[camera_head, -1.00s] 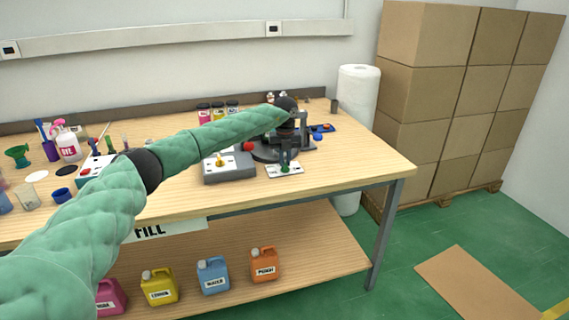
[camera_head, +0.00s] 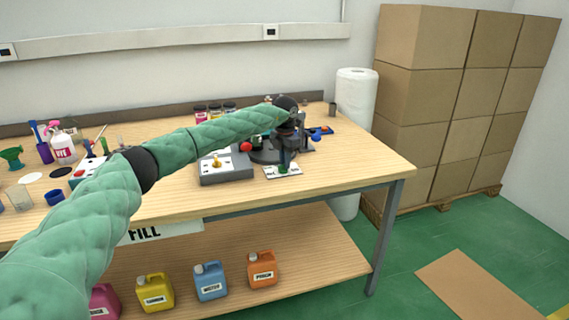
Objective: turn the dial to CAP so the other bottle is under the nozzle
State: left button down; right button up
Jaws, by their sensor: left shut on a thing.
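My left arm reaches across the bench from the left, and my left gripper (camera_head: 283,163) points down at its far end. It is shut on the small green dial (camera_head: 283,170), which sits on a white plate (camera_head: 292,173) near the front edge. The fingers partly cover the dial, and the plate's lettering is too small to read. Behind the gripper is a dark round turntable (camera_head: 262,156), mostly hidden by my arm. The bottles and nozzle there cannot be made out clearly. My right gripper is not in view.
A grey box (camera_head: 226,174) with a yellow lever stands just left of the plate. A blue tray (camera_head: 321,131) and a white paper roll (camera_head: 355,105) are behind to the right. The bench top right of the plate is clear. Coloured jugs stand on the lower shelf (camera_head: 320,250).

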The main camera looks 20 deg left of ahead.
pick_arm(q)
jog(key=shift+d+r+m+b, duration=0.15)
jog(key=shift+m+b, duration=0.3)
jog(key=shift+m, duration=2.05)
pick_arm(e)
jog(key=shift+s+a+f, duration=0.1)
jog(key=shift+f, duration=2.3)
pick_arm(q)
jog(key=c, duration=1.5)
grip_release()
jog(key=shift+o, duration=0.2)
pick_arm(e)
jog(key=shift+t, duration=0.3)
